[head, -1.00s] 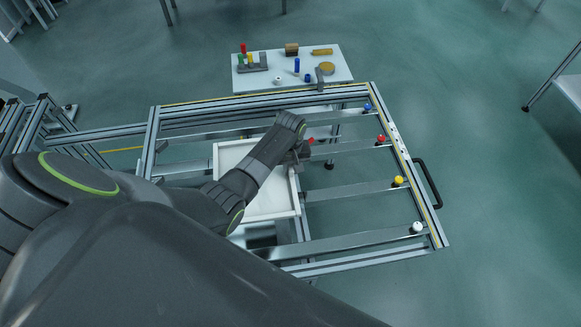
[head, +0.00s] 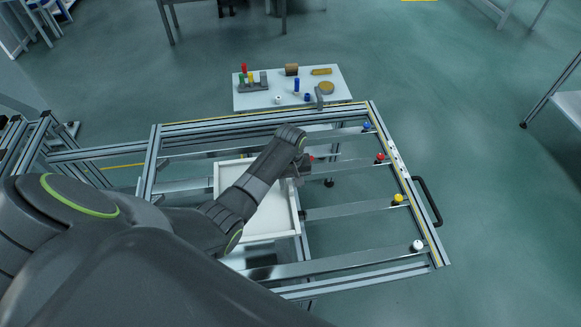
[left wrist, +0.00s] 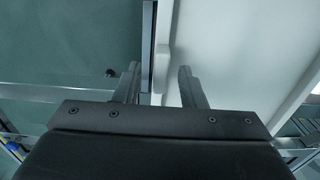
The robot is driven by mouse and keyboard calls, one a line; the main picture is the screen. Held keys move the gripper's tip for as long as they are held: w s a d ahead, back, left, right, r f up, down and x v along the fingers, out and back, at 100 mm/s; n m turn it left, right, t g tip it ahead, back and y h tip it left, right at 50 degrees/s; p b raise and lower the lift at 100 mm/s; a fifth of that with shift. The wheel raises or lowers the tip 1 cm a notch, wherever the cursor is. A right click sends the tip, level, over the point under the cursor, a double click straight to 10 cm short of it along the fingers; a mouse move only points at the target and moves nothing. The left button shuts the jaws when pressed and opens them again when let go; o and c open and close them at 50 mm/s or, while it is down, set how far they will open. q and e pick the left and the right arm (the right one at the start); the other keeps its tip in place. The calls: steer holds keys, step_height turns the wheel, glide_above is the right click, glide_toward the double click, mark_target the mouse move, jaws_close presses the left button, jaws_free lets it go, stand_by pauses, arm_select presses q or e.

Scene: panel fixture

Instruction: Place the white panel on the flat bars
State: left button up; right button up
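The white panel (head: 266,220), a shallow tray shape with a raised rim, is level at the middle of the metal frame, over several flat bars (head: 350,209). Whether it touches them cannot be told. My left gripper (head: 301,174) is at its right rim, toward the far corner. In the left wrist view, the open fingers (left wrist: 159,82) straddle the rim, with gaps on both sides; the panel's inner face (left wrist: 230,50) shows to the right. My left arm hides part of the panel. My right gripper is not in view.
Blue (head: 366,127), red, yellow (head: 397,199) and white (head: 416,245) balls sit at the bars' right ends. A black handle (head: 428,201) is on the frame's right side. A small table (head: 255,103) with colored parts stands behind. The floor at right is mostly clear.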

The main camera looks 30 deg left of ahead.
arm_select(q)
step_height(320, 180, up, 10)
steer(key=shift+f, duration=0.2)
steer(key=shift+p, duration=0.3)
